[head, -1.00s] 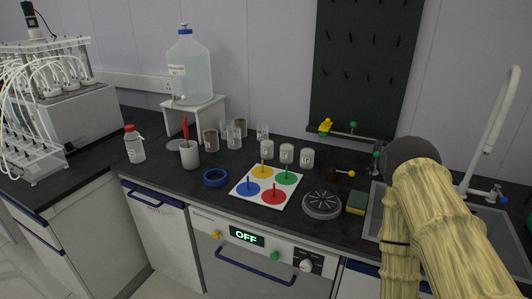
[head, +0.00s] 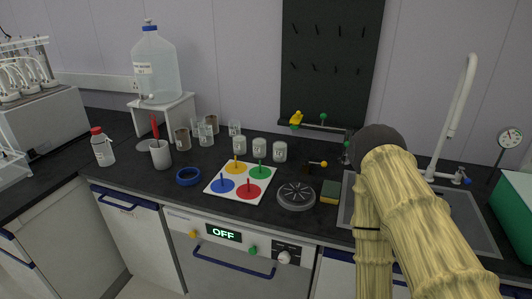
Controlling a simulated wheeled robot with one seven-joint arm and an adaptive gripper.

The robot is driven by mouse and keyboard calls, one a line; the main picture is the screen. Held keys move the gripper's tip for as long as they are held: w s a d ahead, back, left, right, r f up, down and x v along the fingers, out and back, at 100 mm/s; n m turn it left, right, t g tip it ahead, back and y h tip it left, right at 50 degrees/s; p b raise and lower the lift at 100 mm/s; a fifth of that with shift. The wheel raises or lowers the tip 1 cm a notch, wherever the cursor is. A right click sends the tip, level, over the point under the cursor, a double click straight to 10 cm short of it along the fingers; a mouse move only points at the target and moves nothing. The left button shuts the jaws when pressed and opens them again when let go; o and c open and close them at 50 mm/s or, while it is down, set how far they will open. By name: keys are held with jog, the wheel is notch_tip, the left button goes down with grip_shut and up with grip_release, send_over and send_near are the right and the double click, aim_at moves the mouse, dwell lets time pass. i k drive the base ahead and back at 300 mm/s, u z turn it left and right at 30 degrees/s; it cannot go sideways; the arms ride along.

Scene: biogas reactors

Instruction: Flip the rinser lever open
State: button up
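A round grey rinser (head: 296,196) with a slotted top sits on the dark counter, in front of the sink's left side. Just behind it is a short lever with a yellow ball end (head: 323,164) and a dark base. The ball points to the right; I cannot tell whether this lever belongs to the rinser or whether it is open. My arm, in a pale yellow sleeve, rises at the right, over the front of the sink. My gripper is not visible in the head view.
A yellow-green sponge (head: 331,192) lies right of the rinser. A white board with coloured discs (head: 212,188) lies left of it. Pipework with a yellow handle (head: 297,118) runs along the back wall. The sink (head: 468,240) has a tall tap (head: 461,95). A green box (head: 514,215) stands far right.

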aim_at(307, 162)
jog(key=u, duration=1.15)
jog(key=k, duration=0.9)
jog(key=z, duration=0.7)
jog(key=i, duration=0.5)
jog(key=z, duration=0.05)
